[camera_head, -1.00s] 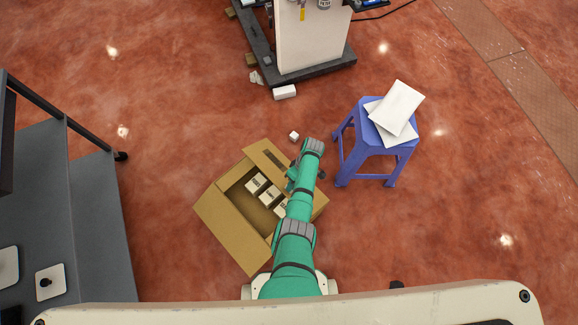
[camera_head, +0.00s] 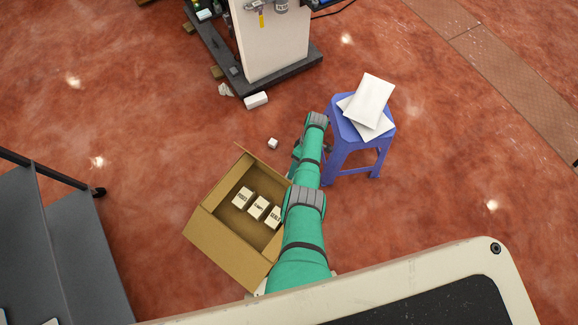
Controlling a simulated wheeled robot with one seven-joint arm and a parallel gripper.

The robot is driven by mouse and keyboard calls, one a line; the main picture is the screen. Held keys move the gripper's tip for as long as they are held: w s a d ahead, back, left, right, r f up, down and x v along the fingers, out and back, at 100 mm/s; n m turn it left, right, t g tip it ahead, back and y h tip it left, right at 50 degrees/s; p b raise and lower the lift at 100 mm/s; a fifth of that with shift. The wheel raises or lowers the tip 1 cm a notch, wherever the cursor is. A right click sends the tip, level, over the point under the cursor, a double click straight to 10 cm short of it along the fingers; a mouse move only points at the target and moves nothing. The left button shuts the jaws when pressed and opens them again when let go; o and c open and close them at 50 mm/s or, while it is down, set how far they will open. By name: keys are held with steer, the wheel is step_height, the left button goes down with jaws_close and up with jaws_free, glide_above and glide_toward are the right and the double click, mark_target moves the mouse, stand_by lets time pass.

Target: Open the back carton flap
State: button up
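The brown cardboard carton (camera_head: 237,232) stands open on the floor left of my arm. Its left and front flaps are folded outward. The back flap (camera_head: 268,168) shows only as a narrow strip along the far edge, seen nearly edge-on, so its exact angle is hard to tell. The right side is hidden behind my green arm. Several small white labelled boxes (camera_head: 243,197) lie inside. My gripper (camera_head: 296,158) is mostly hidden beneath the arm's end, near the carton's far right corner. I cannot see its fingers or whether it touches the flap.
A blue stool (camera_head: 352,150) with white packets (camera_head: 371,100) stands close to the right of my arm. A small white cube (camera_head: 272,143) lies on the floor behind the carton. A grey shelf cart (camera_head: 75,240) is at left. A white-panelled stand (camera_head: 270,45) is at the back.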

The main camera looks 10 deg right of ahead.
steer(key=o, duration=0.3)
steer(key=shift+w+d+f, duration=0.2)
steer(key=shift+d+f, duration=0.5)
steer(key=shift+f, duration=0.25)
steer(key=shift+w+d, duration=0.15)
steer(key=shift+d, duration=0.05)
steer(key=c, duration=0.3)
steer(key=shift+w+d+f, duration=0.1)
steer(key=shift+w+f, duration=0.05)
steer(key=shift+f, duration=0.05)
jaws_close()
steer(key=shift+c, duration=0.9)
jaws_free()
steer(key=shift+w+a, duration=0.1)
steer(key=shift+a, duration=0.1)
steer(key=shift+o, duration=0.2)
steer(key=shift+w+d+r, duration=0.85)
steer(key=shift+w, duration=0.2)
steer(key=shift+o, duration=0.7)
steer(key=shift+d, duration=0.1)
steer(key=v, duration=1.1)
steer(key=shift+d+r, duration=0.15)
steer(key=shift+r, duration=0.15)
steer(key=shift+c, duration=0.3)
